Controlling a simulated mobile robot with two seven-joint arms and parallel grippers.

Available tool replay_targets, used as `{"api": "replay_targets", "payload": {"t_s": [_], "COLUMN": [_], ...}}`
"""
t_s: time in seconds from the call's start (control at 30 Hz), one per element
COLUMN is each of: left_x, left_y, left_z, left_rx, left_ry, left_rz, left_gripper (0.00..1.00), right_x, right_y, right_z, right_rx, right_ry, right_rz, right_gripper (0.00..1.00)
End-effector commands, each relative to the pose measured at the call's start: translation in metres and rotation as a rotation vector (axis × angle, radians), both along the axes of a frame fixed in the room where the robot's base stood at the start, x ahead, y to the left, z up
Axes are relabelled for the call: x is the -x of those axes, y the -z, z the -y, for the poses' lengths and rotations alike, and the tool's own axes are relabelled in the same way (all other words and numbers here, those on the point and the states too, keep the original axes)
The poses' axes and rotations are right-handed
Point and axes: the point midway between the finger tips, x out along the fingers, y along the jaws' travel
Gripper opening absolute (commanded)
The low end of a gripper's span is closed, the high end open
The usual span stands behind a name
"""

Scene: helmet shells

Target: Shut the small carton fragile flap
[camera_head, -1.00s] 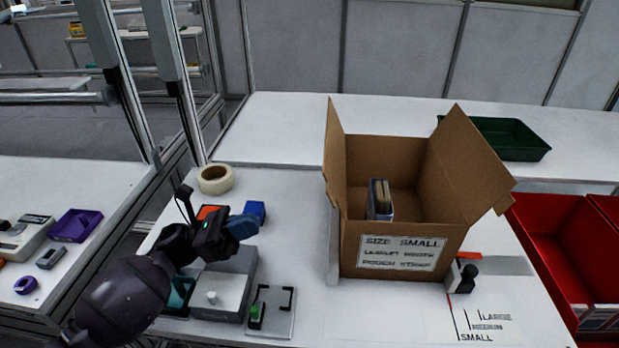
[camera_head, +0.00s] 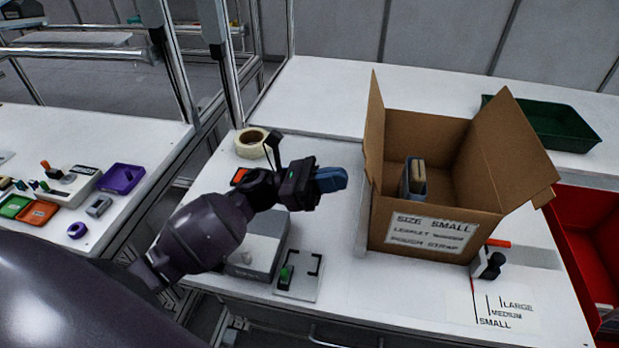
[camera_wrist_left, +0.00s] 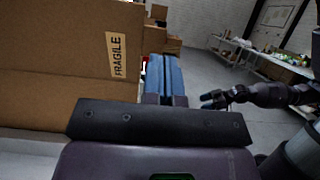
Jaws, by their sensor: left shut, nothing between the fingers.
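The small carton (camera_head: 382,228) stands open on the white table, with a "SIZE SMALL" label on its front. A blue-and-tan item stands inside it. Its left flap (camera_head: 375,125) points up and its right flap (camera_head: 513,150) leans outward to the right. In the left wrist view, a FRAGILE label (camera_wrist_left: 116,55) shows on a brown cardboard face (camera_wrist_left: 60,60) left of the fingers. My left gripper (camera_head: 332,179) is shut and empty, just left of the carton, with its blue fingers pointing at it. The fingers also show in the wrist view (camera_wrist_left: 164,78). The wrist view also shows another arm at right.
A tape roll (camera_head: 252,142) and a grey box (camera_head: 258,247) lie left of the carton, with a small fixture plate (camera_head: 300,275) in front. A green tray (camera_head: 556,127) is behind, red bins (camera_head: 585,232) at right.

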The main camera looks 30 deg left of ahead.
Motion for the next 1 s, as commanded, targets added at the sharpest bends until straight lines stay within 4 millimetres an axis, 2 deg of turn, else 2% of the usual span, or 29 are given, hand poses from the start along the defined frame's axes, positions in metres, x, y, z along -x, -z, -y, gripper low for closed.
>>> {"api": "replay_targets", "payload": {"t_s": [0.1,0.3,0.77,1.0], "left_x": [-0.004,-0.008,-0.009,-0.02], "left_y": [-0.009,-0.013,-0.013,-0.017], "left_z": [0.015,0.028,0.03,0.031], "left_rx": [0.002,0.0,-0.002,-0.051], "left_ry": [0.001,-0.001,-0.001,0.0], "left_rz": [0.001,-0.001,-0.002,-0.012], "left_gripper": [0.0,0.0,0.0,0.0], "right_x": [-0.002,-0.005,-0.014,-0.013], "right_y": [-0.008,-0.016,-0.023,-0.025], "right_z": [-0.001,-0.003,-0.003,-0.003], "right_rx": [-0.005,-0.007,-0.004,-0.002], "right_ry": [0.004,0.003,-0.005,-0.005], "right_rz": [0.006,0.017,0.037,0.037], "right_gripper": [0.71,0.71,0.71,0.71]}}
